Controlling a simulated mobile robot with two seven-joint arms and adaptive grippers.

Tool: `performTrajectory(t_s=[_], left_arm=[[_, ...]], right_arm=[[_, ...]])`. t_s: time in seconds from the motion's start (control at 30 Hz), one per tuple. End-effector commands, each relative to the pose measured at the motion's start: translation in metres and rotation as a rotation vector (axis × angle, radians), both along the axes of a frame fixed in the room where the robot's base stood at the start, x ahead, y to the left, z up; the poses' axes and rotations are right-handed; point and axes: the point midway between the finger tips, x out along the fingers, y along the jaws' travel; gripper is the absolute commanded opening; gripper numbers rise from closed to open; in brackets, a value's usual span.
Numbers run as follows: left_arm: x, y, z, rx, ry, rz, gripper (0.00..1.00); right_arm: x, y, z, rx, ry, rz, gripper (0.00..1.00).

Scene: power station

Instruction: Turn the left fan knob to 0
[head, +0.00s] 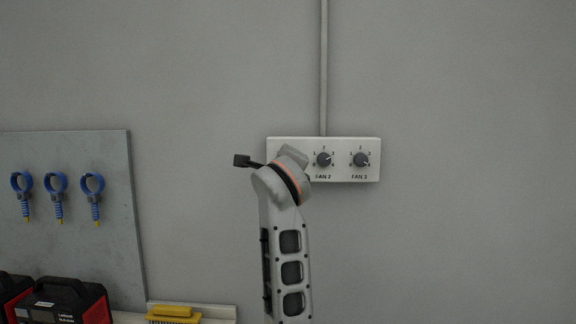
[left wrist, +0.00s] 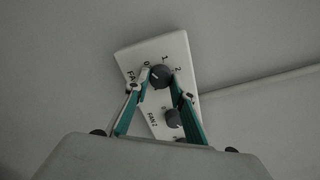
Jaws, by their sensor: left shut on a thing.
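A white fan control panel (head: 372,142) is fixed to the grey wall. In the head view my left wrist covers its left end, hiding the left knob and my fingers. In the left wrist view the panel (left wrist: 128,56) shows tilted, with the dark, round left fan knob (left wrist: 160,76) near its top. Marks 0, 1 and 2 are readable around this knob; its pointer direction is unclear. My left gripper (left wrist: 162,77) has one finger on either side of the knob and is shut on it. My right gripper is not in view.
The FAN 2 knob (head: 323,160) and FAN 3 knob (head: 360,160) sit to the right on the panel. A conduit (head: 323,70) runs up from it. A board (head: 85,220) with blue ring tools hangs at left, above red-black cases (head: 70,300) and a yellow brush (head: 173,313).

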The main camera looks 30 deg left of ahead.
Motion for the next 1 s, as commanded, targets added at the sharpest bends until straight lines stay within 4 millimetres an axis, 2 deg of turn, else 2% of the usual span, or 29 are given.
performTrajectory(t_s=[0.33, 0.37, 0.4, 0.43, 0.67, 0.8, 0.87, 1.0], left_arm=[[0.000, 0.000, -0.001, -0.006, -0.002, 0.000, 0.02], [0.000, 0.000, -0.001, -0.006, -0.002, 0.000, 0.26], [0.000, 0.000, -0.001, -0.005, -0.001, 0.000, 0.37], [0.000, 0.000, -0.001, -0.005, -0.001, 0.000, 0.41], [0.000, 0.000, 0.000, -0.004, -0.001, 0.000, 0.41], [0.000, 0.000, 0.002, -0.003, -0.003, 0.001, 0.41], [0.000, 0.000, 0.007, -0.002, -0.004, 0.001, 0.41], [-0.001, 0.000, 0.029, -0.003, -0.007, 0.000, 0.41]], right_arm=[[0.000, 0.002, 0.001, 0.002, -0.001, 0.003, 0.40], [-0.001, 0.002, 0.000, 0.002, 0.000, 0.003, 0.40], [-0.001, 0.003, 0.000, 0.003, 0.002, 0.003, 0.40], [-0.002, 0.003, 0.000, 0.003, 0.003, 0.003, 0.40], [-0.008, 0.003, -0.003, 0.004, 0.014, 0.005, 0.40], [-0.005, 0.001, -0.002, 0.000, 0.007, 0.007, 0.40], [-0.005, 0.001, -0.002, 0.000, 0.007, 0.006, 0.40], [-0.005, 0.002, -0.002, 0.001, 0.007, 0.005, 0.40]])
